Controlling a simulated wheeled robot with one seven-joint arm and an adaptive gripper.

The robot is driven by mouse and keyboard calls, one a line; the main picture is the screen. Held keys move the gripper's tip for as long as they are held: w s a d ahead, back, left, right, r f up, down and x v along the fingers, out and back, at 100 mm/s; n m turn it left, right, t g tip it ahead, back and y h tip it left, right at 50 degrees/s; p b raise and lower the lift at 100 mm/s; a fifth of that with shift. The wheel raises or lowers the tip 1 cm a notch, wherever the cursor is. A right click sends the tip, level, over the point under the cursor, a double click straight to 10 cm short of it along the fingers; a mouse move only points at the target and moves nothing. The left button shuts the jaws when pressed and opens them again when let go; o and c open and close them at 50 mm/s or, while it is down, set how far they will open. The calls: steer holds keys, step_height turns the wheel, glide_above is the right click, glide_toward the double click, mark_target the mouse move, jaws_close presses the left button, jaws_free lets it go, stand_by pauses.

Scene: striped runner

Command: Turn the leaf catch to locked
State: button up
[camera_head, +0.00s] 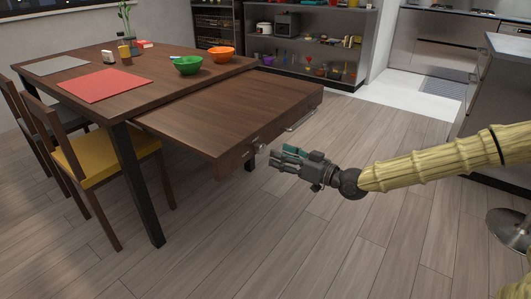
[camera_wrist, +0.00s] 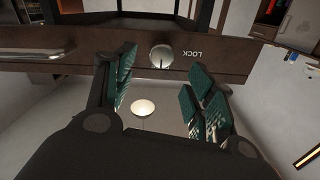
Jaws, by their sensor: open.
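The table leaf (camera_head: 235,105) is pulled out from the dining table toward me. The leaf catch (camera_wrist: 161,57) is a round metal disc on the leaf's front edge, with a small dark mark on it. The word LOCK stands upside down to its right in the wrist view. The catch is also small in the head view (camera_head: 257,141). My gripper (camera_head: 274,159) is open and empty, in front of this edge and apart from it. In the wrist view my gripper (camera_wrist: 163,82) has its teal-padded fingers spread to either side of the catch. Which setting the catch is at I cannot tell.
A metal bar handle (camera_wrist: 32,55) is on the same edge; it also shows in the head view (camera_head: 304,120). The table (camera_head: 150,82) carries a green bowl (camera_head: 188,65), an orange bowl (camera_head: 221,54) and a red mat (camera_head: 105,85). A yellow-seated chair (camera_head: 106,157) stands left. Floor around my gripper is clear.

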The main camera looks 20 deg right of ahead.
mark_target(264, 148)
steer(key=shift+b+x, duration=0.9)
steer(key=shift+x, duration=2.55)
steer(key=c, duration=1)
